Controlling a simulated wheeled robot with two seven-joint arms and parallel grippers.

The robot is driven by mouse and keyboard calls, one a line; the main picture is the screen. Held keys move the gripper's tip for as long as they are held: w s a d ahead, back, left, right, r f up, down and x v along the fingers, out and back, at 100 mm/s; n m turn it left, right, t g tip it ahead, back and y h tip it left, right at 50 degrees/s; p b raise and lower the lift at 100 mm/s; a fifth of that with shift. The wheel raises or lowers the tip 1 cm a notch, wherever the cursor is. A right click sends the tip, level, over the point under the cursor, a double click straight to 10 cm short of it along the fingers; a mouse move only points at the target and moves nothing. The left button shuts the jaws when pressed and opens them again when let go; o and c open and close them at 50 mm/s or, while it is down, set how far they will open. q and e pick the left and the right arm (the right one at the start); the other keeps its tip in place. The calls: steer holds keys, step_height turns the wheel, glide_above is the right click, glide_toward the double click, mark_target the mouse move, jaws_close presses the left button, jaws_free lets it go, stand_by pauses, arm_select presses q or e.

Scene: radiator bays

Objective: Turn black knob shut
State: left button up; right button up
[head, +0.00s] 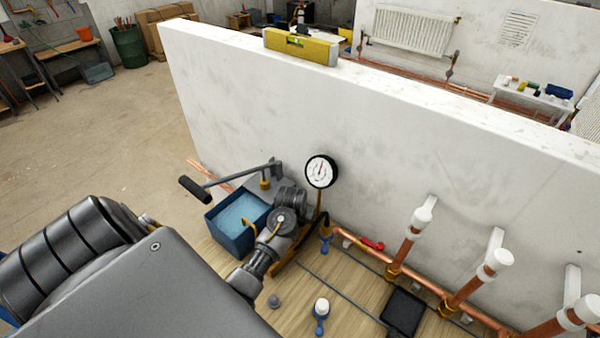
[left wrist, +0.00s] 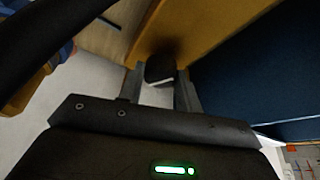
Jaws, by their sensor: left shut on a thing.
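In the left wrist view, a small black knob (left wrist: 160,68) with a pale lower edge sits between the two grey fingers of my left gripper (left wrist: 160,80). The fingers are closed against its sides. The knob is beside an orange-yellow panel and a dark blue wall. In the head view, my large grey arm link covers the lower left, and I cannot make out the knob or the fingertips there. The head view shows a round white dial gauge (head: 321,171) and a blue water-filled tank (head: 233,239) near them. My right gripper is not in view.
A lever with a black grip (head: 194,189) reaches over the blue tank. A white partition wall (head: 370,150) stands behind, with a yellow spirit level (head: 302,46) on top. Copper pipes (head: 408,246), a black tray (head: 403,311) and a blue-handled part (head: 321,314) lie to the right.

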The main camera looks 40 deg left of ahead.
arm_select(q)
steer(key=m+h, duration=0.1)
steer(key=m, duration=0.2)
steer(key=m+h+p, duration=0.1)
steer(key=m, duration=0.2)
steer(key=shift+a+m+h, duration=0.1)
steer(key=shift+m+h, duration=0.2)
steer(key=m+h, duration=0.1)
steer(key=m, duration=0.2)
steer(key=m+h, duration=0.1)
steer(key=m, duration=0.2)
steer(key=shift+a+m+g, duration=0.1)
steer(key=shift+m+g, duration=0.2)
steer(key=shift+g, duration=0.1)
steer(key=o, duration=1)
steer(key=v, duration=1)
steer(key=shift+a+r, duration=0.25)
steer(key=shift+r, duration=0.1)
